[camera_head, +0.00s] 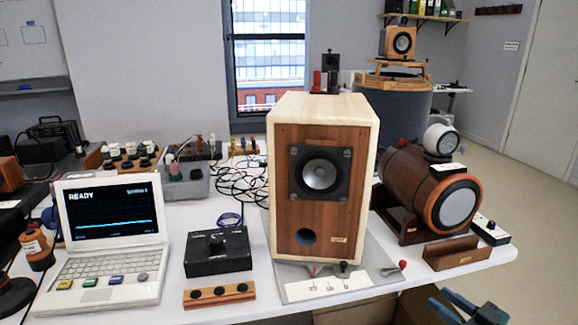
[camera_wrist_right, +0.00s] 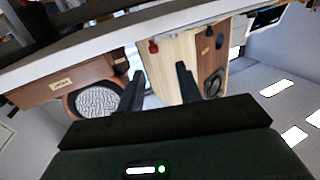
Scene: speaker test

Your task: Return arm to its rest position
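My right gripper (camera_head: 451,304) shows at the bottom right of the head view, in front of the table's front edge and low. In the right wrist view its two dark fingers (camera_wrist_right: 158,84) stand apart with nothing held between them. That view is tilted, with the table edge and speakers beyond the fingers. My left gripper is not in view.
A wooden box speaker (camera_head: 320,228) stands mid-table (camera_head: 420,283). To its right are a barrel-shaped speaker (camera_head: 405,186) and a small wooden tray (camera_head: 464,252). A laptop-like device (camera_head: 110,240) and black box (camera_head: 217,252) stand left. Floor at right (camera_head: 530,200) is clear.

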